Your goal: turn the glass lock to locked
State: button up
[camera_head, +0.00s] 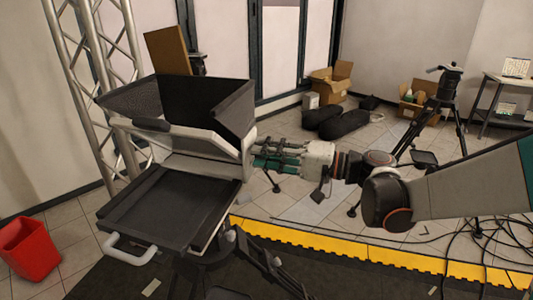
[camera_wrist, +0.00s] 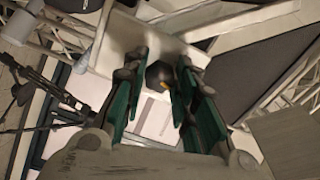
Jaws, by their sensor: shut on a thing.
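A teleprompter with a black hood (camera_head: 205,112) and a white frame (camera_head: 195,164) stands at the left of the head view. My gripper (camera_head: 262,154) reaches in from the right and touches the side of its frame. In the wrist view, the glass lock, a dark round knob with a small orange mark (camera_wrist: 158,74), sits on the pale side of the frame (camera_wrist: 130,42). My gripper's green fingers (camera_wrist: 160,82) are closed around the knob from both sides. In the head view the knob is hidden behind the fingers.
The black tray (camera_head: 165,215) with a white handle (camera_head: 128,252) juts out below the hood. A metal truss (camera_head: 100,70) rises behind. A tripod (camera_head: 450,110) stands at right, and cables (camera_head: 490,232) lie on the floor. A red bin (camera_head: 30,250) stands at lower left.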

jog(key=m, duration=0.6)
dwell(0.6)
jog(key=o, duration=1)
jog(key=shift+o, duration=0.2)
jog(key=shift+d, duration=0.1)
jog(key=v, duration=1.2)
jog(key=shift+r, duration=0.1)
